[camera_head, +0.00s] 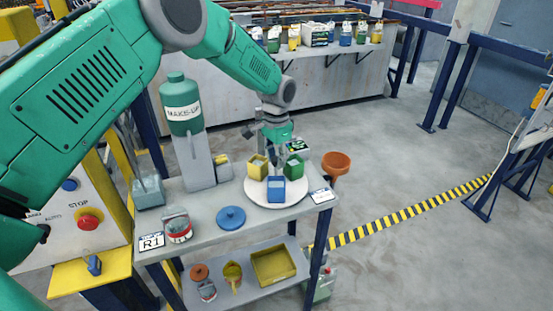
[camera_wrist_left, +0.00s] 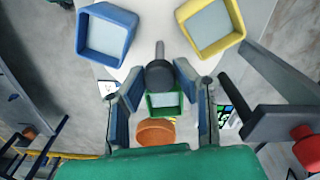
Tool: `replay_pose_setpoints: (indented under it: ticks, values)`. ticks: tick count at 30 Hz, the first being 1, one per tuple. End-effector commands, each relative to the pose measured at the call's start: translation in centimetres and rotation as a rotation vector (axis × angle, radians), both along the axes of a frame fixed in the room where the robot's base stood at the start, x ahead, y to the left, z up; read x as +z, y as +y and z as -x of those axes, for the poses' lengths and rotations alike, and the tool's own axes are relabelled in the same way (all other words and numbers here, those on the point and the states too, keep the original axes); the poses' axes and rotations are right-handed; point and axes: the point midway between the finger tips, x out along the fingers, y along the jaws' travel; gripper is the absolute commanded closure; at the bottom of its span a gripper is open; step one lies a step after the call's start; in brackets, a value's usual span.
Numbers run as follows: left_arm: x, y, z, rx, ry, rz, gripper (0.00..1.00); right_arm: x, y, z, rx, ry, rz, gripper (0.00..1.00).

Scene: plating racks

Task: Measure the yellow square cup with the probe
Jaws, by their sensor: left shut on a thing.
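The yellow square cup (camera_head: 257,168) stands on a round white plate (camera_head: 298,206), with the blue square cup (camera_head: 275,190) in front and the green square cup (camera_head: 295,166) to its right. All three hold pale liquid. My left gripper (camera_head: 276,150) is above the plate, among the cups. In the left wrist view, it is shut on the dark probe (camera_wrist_left: 160,74), whose grey tip points between the blue cup (camera_wrist_left: 107,35) and the yellow cup (camera_wrist_left: 210,26). The tip appears outside the yellow cup; its height is unclear. The green cup (camera_wrist_left: 163,103) shows behind the probe. My right gripper is not in view.
The MAKE-UP bottle (camera_head: 183,105) stands on a grey block left of the plate. A blue disc (camera_head: 231,217) and a jar (camera_head: 177,225) lie nearer on the grey table. An orange pot (camera_head: 336,164) is at the right. The lower shelf holds a yellow tray (camera_head: 273,265).

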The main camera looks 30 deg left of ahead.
Motion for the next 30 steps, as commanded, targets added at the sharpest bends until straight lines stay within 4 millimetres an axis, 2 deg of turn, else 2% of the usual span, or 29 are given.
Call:
replay_pose_setpoints:
  ticks: [30]
  values:
    - [0.33, 0.19, -0.31, -0.502, -0.01, -0.003, 1.0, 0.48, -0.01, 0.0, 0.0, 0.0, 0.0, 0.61]
